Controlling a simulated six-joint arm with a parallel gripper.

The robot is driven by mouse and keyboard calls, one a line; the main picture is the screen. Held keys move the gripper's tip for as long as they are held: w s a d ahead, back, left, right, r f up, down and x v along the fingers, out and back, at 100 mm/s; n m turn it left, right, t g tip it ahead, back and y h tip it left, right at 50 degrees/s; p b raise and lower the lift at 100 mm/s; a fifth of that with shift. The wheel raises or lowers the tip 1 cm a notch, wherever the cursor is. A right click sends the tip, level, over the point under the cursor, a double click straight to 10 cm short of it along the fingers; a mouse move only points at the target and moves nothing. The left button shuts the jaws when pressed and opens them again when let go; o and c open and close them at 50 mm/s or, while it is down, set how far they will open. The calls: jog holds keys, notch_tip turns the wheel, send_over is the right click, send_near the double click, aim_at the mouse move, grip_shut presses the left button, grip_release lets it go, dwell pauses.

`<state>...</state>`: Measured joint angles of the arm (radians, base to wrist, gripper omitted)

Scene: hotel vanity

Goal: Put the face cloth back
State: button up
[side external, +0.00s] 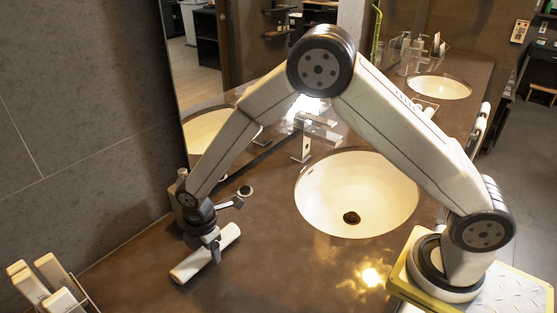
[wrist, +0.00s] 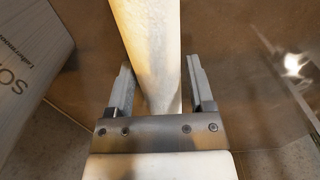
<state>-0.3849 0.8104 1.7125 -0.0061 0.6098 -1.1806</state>
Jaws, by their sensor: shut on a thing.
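The face cloth (side external: 190,267) is a white roll at the left of the vanity counter in the side view. My gripper (side external: 214,246) points down over the roll and is shut on it around its middle. In the wrist view the roll (wrist: 152,40) runs up the picture between the two fingers of my gripper (wrist: 160,88). I cannot tell whether the roll touches the counter or is slightly raised. A holder with several white upright rolls or blocks (side external: 48,270) stands at the lower left of the side view, partly cut off.
The counter (side external: 140,270) is clear between roll and holder. A white sink basin (side external: 335,195) with a faucet (side external: 300,150) lies to the right. A mirror and dark wall stand behind. In the wrist view, a pale printed item (wrist: 30,50) is at the left.

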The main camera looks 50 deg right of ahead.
jog(key=shift+f, duration=0.15)
jog(key=o, duration=1.2)
notch_tip(320, 180, up, 12)
jog(key=shift+r, duration=0.2)
jog(key=shift+s+d, duration=0.1)
